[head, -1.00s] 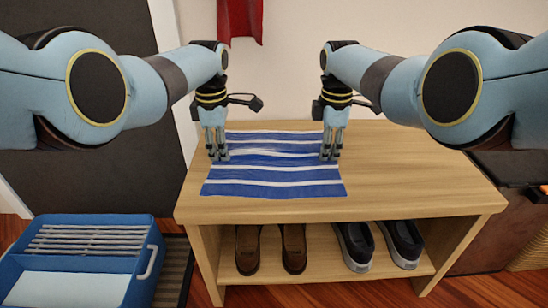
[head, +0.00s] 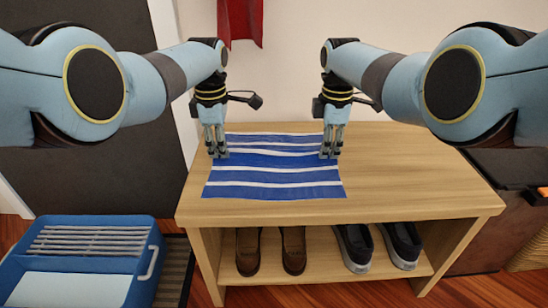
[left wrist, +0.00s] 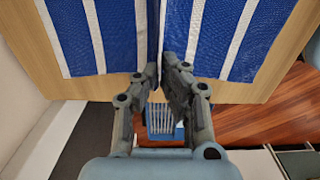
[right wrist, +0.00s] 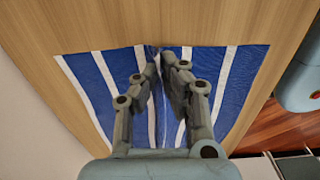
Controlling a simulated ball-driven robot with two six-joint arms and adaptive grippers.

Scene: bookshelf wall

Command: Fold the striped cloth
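The blue and white striped cloth (head: 272,176) lies spread on the wooden bench top, with its stripes running left to right. My left gripper (head: 217,156) points down at the middle of its left edge. In the left wrist view, its fingers (left wrist: 160,72) are close together on a raised ridge of the cloth (left wrist: 120,32). My right gripper (head: 329,157) points down at the middle of the right edge. In the right wrist view, its fingers (right wrist: 160,62) are close together on a pinched ridge of the cloth (right wrist: 205,70). The fingertips partly hide the pinched cloth.
The bench (head: 420,185) has clear room to the right of the cloth. Brown shoes (head: 292,250) and dark sneakers (head: 402,245) stand on its lower shelf. A blue crate (head: 85,262) is on the floor at left. A red cloth (head: 240,22) hangs on the wall.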

